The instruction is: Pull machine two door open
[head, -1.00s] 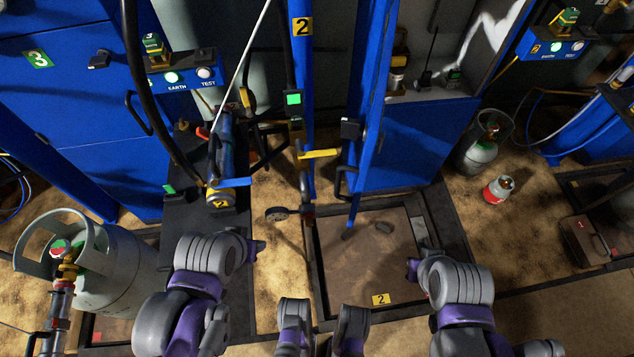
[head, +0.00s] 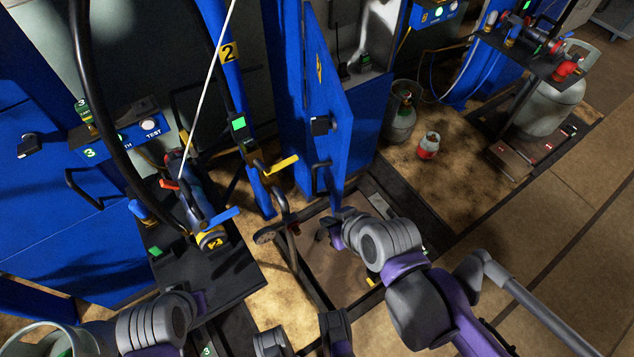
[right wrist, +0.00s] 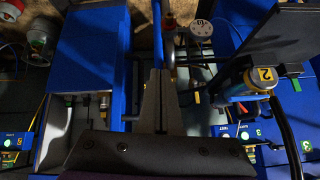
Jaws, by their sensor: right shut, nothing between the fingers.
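The machine two door (head: 325,90) is a tall blue panel standing out at an angle from its cabinet, right of the blue post with the yellow 2 label (head: 229,52). A black latch box (head: 321,125) and a black bar handle (head: 319,178) are on it. My right gripper (head: 328,229) is just below the door's lower end and the handle. Its fingers (right wrist: 158,85) are shut and empty in the right wrist view, close beside the handle; contact cannot be told. My left gripper (head: 202,299) is low at left, away from the door; its jaw state is unclear.
A black stand with a blue-handled valve unit (head: 205,215) is left of the door. A yellow lever (head: 282,164) and pipe are close by. Gas cylinders (head: 398,120) and a small red canister (head: 428,146) stand to the right.

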